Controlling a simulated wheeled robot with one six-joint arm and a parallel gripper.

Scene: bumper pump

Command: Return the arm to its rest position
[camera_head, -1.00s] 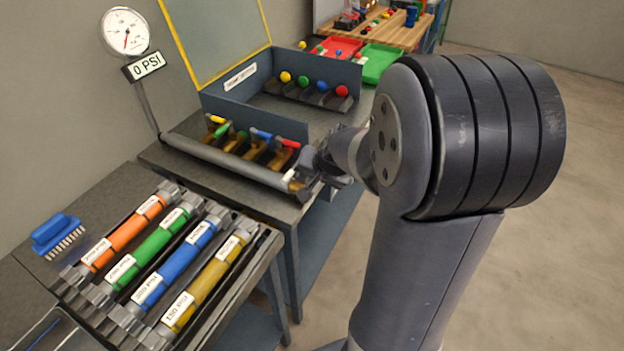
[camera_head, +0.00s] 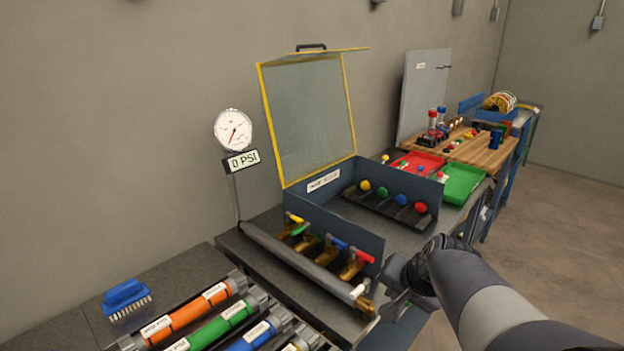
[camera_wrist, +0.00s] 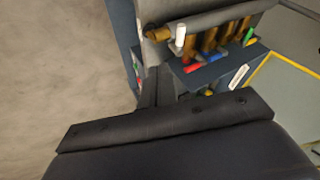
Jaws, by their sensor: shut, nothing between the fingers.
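My arm reaches in from the lower right of the head view. My gripper (camera_head: 388,296) is shut and empty, by the right end of the grey manifold pipe (camera_head: 295,258), near its white-handled valve (camera_head: 358,292). I cannot tell from the head view whether it touches the pipe. In the wrist view the dark fingers (camera_wrist: 152,88) show small beyond the broad wrist housing, with the white valve handle (camera_wrist: 180,36) just above them.
Valves with coloured handles line the pipe beside a blue box with a raised yellow-framed lid (camera_head: 308,115). The gauge (camera_head: 233,130) reads 0 PSI. Coloured cylinders (camera_head: 185,314) and a blue brush (camera_head: 125,296) lie at the lower left. Open floor (camera_head: 545,222) is at the right.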

